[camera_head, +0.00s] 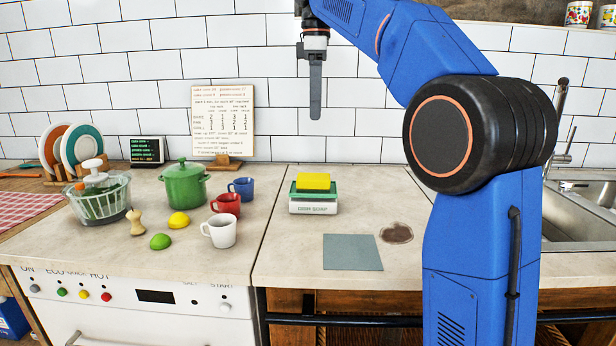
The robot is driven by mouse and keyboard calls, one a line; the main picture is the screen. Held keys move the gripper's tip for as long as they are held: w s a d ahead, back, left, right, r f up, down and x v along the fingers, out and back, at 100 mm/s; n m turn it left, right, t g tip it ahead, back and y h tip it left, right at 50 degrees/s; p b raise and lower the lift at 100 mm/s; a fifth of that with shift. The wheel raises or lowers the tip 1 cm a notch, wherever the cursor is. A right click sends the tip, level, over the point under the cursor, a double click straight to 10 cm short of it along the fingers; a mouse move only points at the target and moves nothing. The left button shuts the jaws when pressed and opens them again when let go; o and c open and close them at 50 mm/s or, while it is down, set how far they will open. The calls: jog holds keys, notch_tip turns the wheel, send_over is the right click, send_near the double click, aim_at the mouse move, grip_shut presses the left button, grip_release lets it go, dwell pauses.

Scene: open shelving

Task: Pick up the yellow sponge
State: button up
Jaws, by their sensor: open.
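The yellow sponge (313,182) lies flat on top of a white and green box-like holder (313,206) on the counter, right of the seam between the counter sections. My gripper (315,112) hangs above the sponge, pointing down, well clear of it. It is seen edge-on, so one finger hides the other. It is open and nothing shows in it. My blue arm reaches in from the right side of the view.
Left of the holder stand blue, red and white mugs (222,231), a green pot (185,185), a lemon, a lime and a salad spinner (100,196). A grey cloth (352,252) and a brown stain (397,232) lie in front. A sink (590,205) is at right.

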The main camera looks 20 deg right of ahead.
send_over(314, 176)
jog(key=f, duration=1.2)
jog(key=shift+w, duration=0.2)
jog(key=shift+s+f, duration=0.15)
jog(key=shift+f, duration=1.15)
jog(key=shift+s+f, duration=0.1)
jog(key=shift+f, duration=1.2)
jog(key=c, duration=1.1)
